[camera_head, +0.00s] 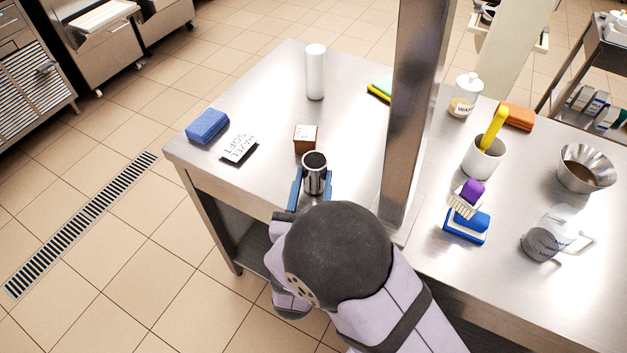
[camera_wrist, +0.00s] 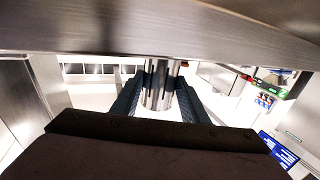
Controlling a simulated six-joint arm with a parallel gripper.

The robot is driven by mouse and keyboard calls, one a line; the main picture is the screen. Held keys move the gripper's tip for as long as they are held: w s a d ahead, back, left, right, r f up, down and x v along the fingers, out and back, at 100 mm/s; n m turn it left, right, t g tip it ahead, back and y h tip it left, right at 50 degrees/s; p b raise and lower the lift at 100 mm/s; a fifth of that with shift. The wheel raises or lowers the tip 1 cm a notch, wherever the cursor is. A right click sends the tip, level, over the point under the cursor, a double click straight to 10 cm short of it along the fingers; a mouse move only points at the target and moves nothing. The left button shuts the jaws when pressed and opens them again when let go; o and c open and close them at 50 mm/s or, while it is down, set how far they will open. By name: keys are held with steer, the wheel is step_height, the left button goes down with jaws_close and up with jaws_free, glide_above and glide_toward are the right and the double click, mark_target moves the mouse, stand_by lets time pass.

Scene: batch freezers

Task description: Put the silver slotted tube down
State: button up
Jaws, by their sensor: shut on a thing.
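The silver slotted tube (camera_head: 314,178) is an upright, shiny cylinder with a dark open top, near the front edge of the steel table (camera_head: 262,106) in the head view. My gripper (camera_head: 312,188) is shut on it, with a blue finger on each side. In the wrist view the tube (camera_wrist: 158,88) stands between the two dark fingers of my gripper (camera_wrist: 158,98). Its upper end there is cut off by a wide steel surface. I cannot tell whether its base touches the table.
A small brown box (camera_head: 305,138) stands just behind the tube. A steel post (camera_head: 408,110) rises close on the right. Bare table lies left of the tube.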

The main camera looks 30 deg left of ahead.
mark_target(313, 172)
step_height(313, 172, up, 10)
steer(key=shift+f, duration=0.25)
step_height(313, 172, up, 4)
steer(key=p, duration=0.3)
steer(key=shift+r+p, duration=0.1)
steer(key=shift+p, duration=0.3)
stand_by(0.6)
step_height(313, 172, down, 4)
steer(key=b, duration=0.4)
steer(key=shift+f, duration=3)
steer(key=shift+f, duration=0.1)
